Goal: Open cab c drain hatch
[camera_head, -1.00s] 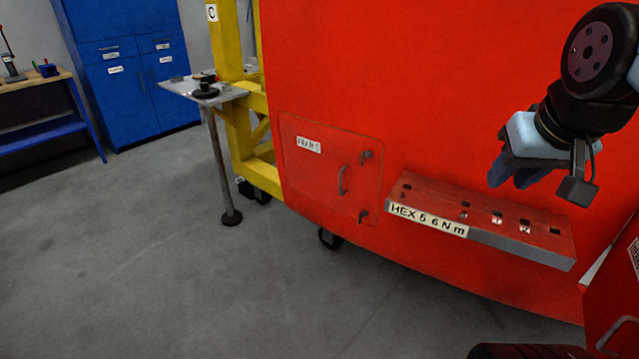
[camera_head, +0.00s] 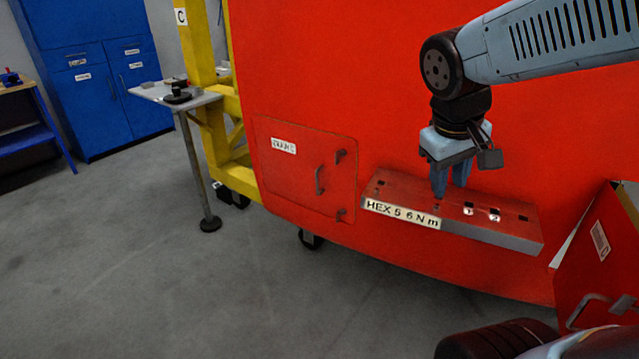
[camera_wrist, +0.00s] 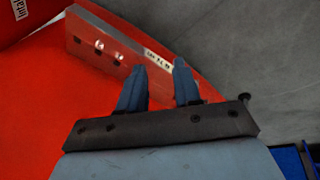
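My gripper (camera_head: 450,192) points down over the red ledge labelled HEX 5 6 N m (camera_head: 450,212), right of the hatch. Its two blue fingers are apart with nothing seen between them. In the wrist view my gripper (camera_wrist: 159,75) shows the same gap, with the ledge (camera_wrist: 105,45) beyond the fingertips. Contact with the ledge cannot be told.
A red open panel or box (camera_head: 600,250) with a handle is at the right. Blue cabinets (camera_head: 95,80) stand behind. The grey floor before the hatch is clear.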

